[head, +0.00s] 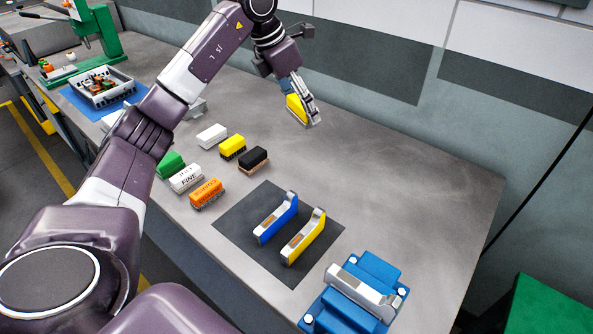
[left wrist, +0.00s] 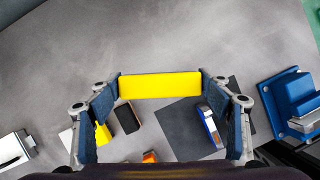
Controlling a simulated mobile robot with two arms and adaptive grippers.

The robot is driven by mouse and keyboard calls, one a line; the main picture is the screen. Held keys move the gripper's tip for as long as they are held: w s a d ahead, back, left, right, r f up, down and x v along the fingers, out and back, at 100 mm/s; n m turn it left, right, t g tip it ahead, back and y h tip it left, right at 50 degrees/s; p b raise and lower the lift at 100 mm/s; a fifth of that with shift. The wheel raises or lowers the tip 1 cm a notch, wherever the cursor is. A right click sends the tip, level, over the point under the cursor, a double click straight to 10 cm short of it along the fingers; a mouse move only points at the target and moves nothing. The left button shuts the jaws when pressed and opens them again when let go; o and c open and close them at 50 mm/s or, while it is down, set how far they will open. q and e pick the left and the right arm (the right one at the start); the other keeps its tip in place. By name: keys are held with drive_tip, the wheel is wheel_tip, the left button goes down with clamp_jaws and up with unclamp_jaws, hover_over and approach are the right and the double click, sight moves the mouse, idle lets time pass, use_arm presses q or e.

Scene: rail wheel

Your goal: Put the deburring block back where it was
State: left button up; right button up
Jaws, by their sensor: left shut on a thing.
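My left gripper (head: 302,110) is shut on a yellow block (head: 296,108) and holds it toward the back of the grey workbench. The left wrist view shows the yellow block (left wrist: 160,86) spanning between the two fingers. Standing blocks lie apart on the bench: a white block (head: 211,135), another yellow block (head: 233,146), a black block (head: 254,159), a green block (head: 170,164), a white block marked FINE (head: 186,178) and an orange block (head: 207,193). I cannot tell which of these places the held block came from. My right gripper is not in view.
A dark mat (head: 237,225) carries a blue tool (head: 276,218) and a yellow tool (head: 304,237). A blue fixture (head: 372,268) stands at the front right. A tray of parts (head: 102,88) and a green press (head: 103,30) stand far left. The bench's right side is clear.

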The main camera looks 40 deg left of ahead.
use_arm(q)
wheel_tip(320, 180, down, 14)
drive_tip(key=p, duration=0.2)
drive_tip(key=shift+s+f+p, duration=0.15)
drive_tip(key=shift+f+p, duration=0.05)
drive_tip(key=shift+p, duration=0.2)
wheel_tip(320, 180, down, 4)
drive_tip(key=shift+f+p, duration=0.2)
drive_tip(key=shift+p, duration=0.35)
drive_tip(key=shift+f, duration=0.1)
drive_tip(key=o, duration=1.1)
drive_tip(key=shift+o, duration=0.6)
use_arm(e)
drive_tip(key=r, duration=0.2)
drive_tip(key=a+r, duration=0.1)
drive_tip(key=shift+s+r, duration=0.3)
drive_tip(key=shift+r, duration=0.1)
